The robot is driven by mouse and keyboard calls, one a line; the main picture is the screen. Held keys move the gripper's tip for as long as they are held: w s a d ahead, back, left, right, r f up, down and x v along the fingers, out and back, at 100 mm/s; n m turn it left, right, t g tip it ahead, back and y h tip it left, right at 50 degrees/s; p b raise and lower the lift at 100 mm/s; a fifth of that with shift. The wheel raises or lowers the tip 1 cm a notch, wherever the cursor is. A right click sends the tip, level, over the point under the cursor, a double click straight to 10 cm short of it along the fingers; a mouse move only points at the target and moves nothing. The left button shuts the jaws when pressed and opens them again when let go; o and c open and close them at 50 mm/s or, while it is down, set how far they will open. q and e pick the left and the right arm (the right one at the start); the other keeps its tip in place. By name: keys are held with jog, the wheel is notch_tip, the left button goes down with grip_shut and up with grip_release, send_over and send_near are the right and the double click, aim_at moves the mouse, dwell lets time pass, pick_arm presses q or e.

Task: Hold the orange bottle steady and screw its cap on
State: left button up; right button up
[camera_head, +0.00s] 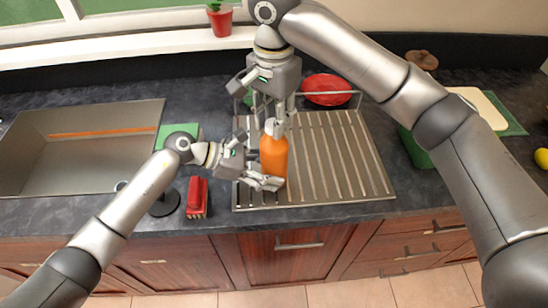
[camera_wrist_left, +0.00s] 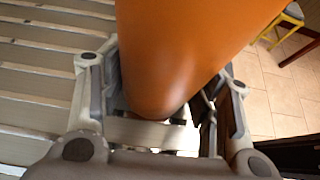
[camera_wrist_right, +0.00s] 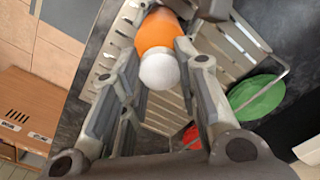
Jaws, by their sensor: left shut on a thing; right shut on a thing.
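The orange bottle (camera_head: 273,160) stands upright at the left part of the slatted drainer. It fills the upper middle of the left wrist view (camera_wrist_left: 185,45) and shows from above in the right wrist view (camera_wrist_right: 160,32). My left gripper (camera_head: 262,181) is shut on the bottle's lower body, with a finger on either side. The white cap (camera_wrist_right: 159,71) is at the bottle's top. My right gripper (camera_head: 272,122) comes down from above and is shut on the cap. The joint between cap and bottle is too small to judge for tightness.
The metal drainer (camera_head: 340,150) has bare slats right of the bottle. A red bowl or plate (camera_head: 326,89) sits at its back. A sink (camera_head: 75,145) lies left, with a red brush-like item (camera_head: 197,196) nearby. A potted plant (camera_head: 220,20) stands on the sill.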

jog(key=m, duration=0.6)
jog(key=shift+m, duration=0.3)
grip_shut()
jog(key=o, duration=1.1)
grip_release()
jog(key=n, duration=0.4)
jog(key=shift+n, duration=0.3)
jog(key=n, duration=0.9)
jog(key=shift+n, duration=2.4)
